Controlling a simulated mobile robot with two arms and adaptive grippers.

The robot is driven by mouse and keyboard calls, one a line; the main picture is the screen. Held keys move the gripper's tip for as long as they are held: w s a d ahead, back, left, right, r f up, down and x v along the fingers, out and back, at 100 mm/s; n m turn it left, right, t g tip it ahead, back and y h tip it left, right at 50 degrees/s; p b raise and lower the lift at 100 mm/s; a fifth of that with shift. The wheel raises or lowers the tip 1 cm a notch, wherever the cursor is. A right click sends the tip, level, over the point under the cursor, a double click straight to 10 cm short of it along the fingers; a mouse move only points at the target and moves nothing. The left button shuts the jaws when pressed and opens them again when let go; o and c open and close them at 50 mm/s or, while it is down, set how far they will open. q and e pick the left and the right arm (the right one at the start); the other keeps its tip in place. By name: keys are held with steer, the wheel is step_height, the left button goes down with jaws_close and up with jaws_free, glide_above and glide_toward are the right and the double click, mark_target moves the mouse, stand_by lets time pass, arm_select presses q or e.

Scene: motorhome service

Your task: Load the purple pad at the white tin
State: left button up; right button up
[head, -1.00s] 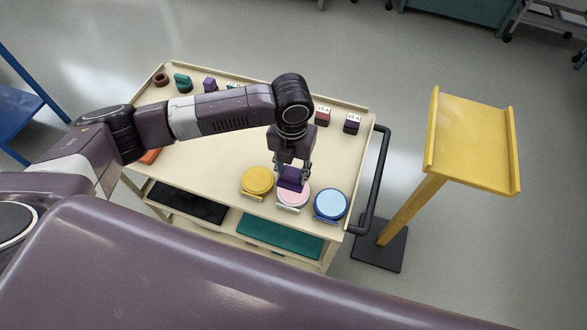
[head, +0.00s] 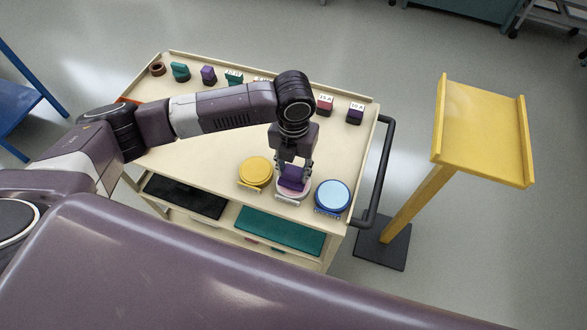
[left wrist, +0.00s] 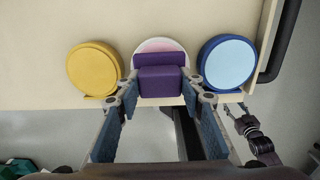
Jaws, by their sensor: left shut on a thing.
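The purple pad (head: 292,180) is a block held by my left gripper (head: 293,168), which is shut on it. In the head view, pad and gripper are over the white tin (head: 289,196), which has a pink inside. The pad covers much of the tin; I cannot tell whether they touch. In the left wrist view, the pad (left wrist: 161,82) sits between the fingertips, with the tin's pale pink top (left wrist: 158,44) showing behind it. A small dark gripper (left wrist: 238,114), seemingly my right one, shows low at right; its jaw state is unclear.
A yellow tin (head: 255,171) stands left of the white tin and a blue tin (head: 332,196) right of it, both close. They are near the front edge of the cream cart (head: 205,150). Small labelled items line its back edge. A yellow stand (head: 480,135) is at right.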

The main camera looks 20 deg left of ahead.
mark_target(293, 170)
arm_select(q)
steer(key=shift+f, duration=0.1)
arm_select(e)
steer(key=shift+a, duration=0.5)
arm_select(q)
steer(key=shift+f, duration=0.45)
arm_select(e)
steer(key=shift+d+f, duration=0.25)
steer(key=shift+d, duration=0.2)
arm_select(q)
steer(key=shift+s+f, duration=0.1)
steer(key=shift+f, duration=0.05)
arm_select(e)
steer(key=shift+a+r, duration=0.25)
steer(key=shift+r, duration=0.05)
stand_by(1.0)
steer(key=shift+r, duration=0.15)
arm_select(q)
step_height(293, 170, up, 2)
steer(key=shift+r+p, duration=0.1)
steer(key=shift+p, duration=1.05)
step_height(293, 170, up, 5)
steer(key=p, duration=0.5)
steer(key=shift+r, duration=0.1)
arm_select(e)
step_height(293, 170, up, 7)
steer(key=shift+d, duration=0.15)
